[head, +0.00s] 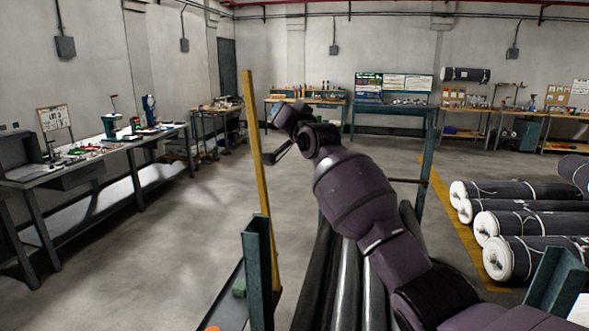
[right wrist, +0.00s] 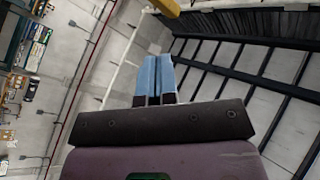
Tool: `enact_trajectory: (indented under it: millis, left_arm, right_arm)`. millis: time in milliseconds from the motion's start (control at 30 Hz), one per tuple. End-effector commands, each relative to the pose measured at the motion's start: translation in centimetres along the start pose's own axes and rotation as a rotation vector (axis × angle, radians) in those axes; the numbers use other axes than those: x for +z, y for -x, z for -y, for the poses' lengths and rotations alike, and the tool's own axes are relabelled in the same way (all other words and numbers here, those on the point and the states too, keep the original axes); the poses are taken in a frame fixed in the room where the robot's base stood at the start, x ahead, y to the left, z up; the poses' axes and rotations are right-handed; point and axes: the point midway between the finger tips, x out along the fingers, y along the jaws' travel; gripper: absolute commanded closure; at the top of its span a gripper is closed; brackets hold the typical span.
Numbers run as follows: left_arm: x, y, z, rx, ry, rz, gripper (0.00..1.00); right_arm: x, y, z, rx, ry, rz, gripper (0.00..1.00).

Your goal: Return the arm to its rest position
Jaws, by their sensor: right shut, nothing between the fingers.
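My right arm reaches in from the lower right of the head view, over dark rolls (head: 345,275), with its end high near a yellow post (head: 259,170). My right gripper (right wrist: 159,78) shows in the right wrist view with its two blue fingers pressed together and nothing between them. It points up toward the ceiling. In the head view the hand is small and dark, and its fingers are hard to make out. My left gripper is in neither view.
A teal upright (head: 258,270) stands below the yellow post, and another teal post (head: 427,165) stands right of my arm. Wrapped rolls (head: 530,225) lie on the floor at right. A workbench (head: 95,155) lines the left wall. The floor between is clear.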

Motion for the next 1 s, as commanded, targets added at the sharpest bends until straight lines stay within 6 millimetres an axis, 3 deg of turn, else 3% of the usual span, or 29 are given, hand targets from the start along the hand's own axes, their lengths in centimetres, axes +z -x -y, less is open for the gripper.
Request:
enact_trajectory:
  millis: [467,700,1000]
  left_arm:
    - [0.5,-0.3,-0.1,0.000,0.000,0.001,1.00]
    - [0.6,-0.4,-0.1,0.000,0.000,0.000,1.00]
    - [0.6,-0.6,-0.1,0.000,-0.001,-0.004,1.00]
  right_arm:
    - [8.5,13.8,-11.3,0.156,0.433,-0.011,1.00]
    - [13.4,22.3,-16.2,0.256,0.559,0.037,1.00]
    - [19.4,33.9,-20.6,0.380,0.644,0.133,1.00]
